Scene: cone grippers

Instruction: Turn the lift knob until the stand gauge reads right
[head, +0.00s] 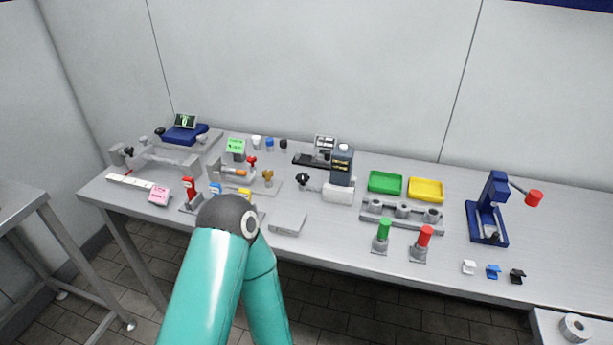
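A black star-shaped knob (303,180) sits on a short shaft at the left of a pale block (339,193). A dark upright unit (342,163) with a small marked panel stands on or just behind that block. A small display (325,143) stands behind it. A blue device with a lit green screen (186,121) is at the back left. I cannot tell which is the stand gauge, and no reading is legible. One teal arm of mine rises from the bottom, its dark joint in front of the table. Neither gripper shows.
Green (385,182) and yellow (426,190) trays lie right of the dark unit. Green (383,233) and red (423,240) handled pieces stand near the front edge. A blue press-like stand (488,210) with a red-ended lever is at the right. Several fixtures crowd the left.

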